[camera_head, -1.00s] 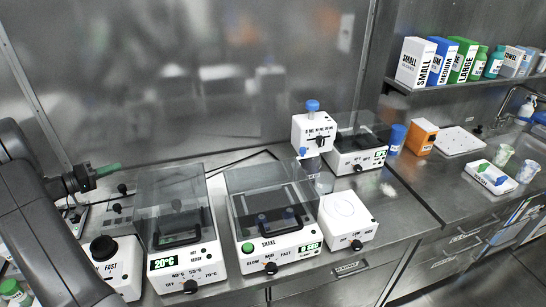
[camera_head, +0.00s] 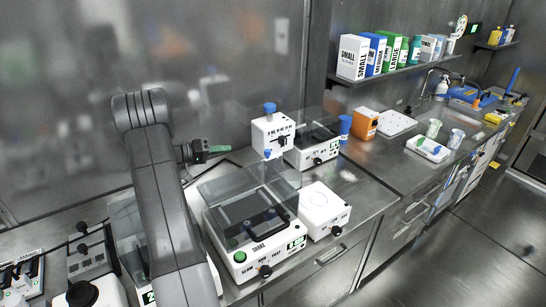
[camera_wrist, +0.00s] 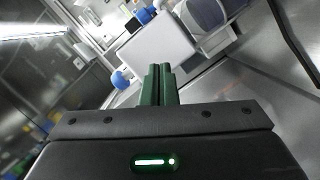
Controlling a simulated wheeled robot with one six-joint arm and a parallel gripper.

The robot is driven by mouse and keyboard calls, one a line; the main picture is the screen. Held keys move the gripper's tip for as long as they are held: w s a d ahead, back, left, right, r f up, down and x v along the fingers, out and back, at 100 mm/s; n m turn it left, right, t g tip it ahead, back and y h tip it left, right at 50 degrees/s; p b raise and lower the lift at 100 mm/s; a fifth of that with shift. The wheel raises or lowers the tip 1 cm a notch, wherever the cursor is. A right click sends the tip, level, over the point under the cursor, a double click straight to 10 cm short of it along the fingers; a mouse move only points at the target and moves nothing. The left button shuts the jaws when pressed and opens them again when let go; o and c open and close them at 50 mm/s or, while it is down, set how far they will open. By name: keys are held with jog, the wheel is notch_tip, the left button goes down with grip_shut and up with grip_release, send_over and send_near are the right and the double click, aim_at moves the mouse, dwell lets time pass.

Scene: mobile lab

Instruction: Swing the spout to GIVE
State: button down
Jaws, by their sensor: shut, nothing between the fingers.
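A white dispenser box (camera_head: 271,136) with a blue knob (camera_head: 270,108) on top stands at the back of the bench. Its front has small lettering and a dark lever (camera_head: 283,141), too small to read. A small blue part (camera_head: 267,154) sits low on its left. I cannot tell for sure which part is the spout or where it points. My gripper (camera_head: 220,149) has green fingers, which are shut and empty, to the left of the dispenser and apart from it. In the wrist view, the shut fingers (camera_wrist: 159,84) point toward the white box (camera_wrist: 157,48) and its blue parts.
A clear-lidded shaker (camera_head: 250,225) and a white plate device (camera_head: 324,210) stand in front. Another lidded device (camera_head: 315,150) is close on the dispenser's right. A blue bottle (camera_head: 345,127) and an orange box (camera_head: 364,123) are further right.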

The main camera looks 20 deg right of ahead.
dwell(0.4)
jog(key=p, duration=0.3)
send_near(264, 156)
jog(key=w+d, duration=0.1)
jog(key=d, duration=0.1)
jog(key=w+d+r, duration=0.1)
jog(key=d, duration=0.1)
jog(key=w+d+r, duration=0.1)
jog(key=shift+d, duration=0.4)
jog(key=s+f, duration=0.2)
jog(key=shift+s+d, duration=0.25)
jog(key=shift+s, duration=0.1)
jog(key=shift+s+f+p, duration=0.3)
jog(key=shift+s, duration=0.05)
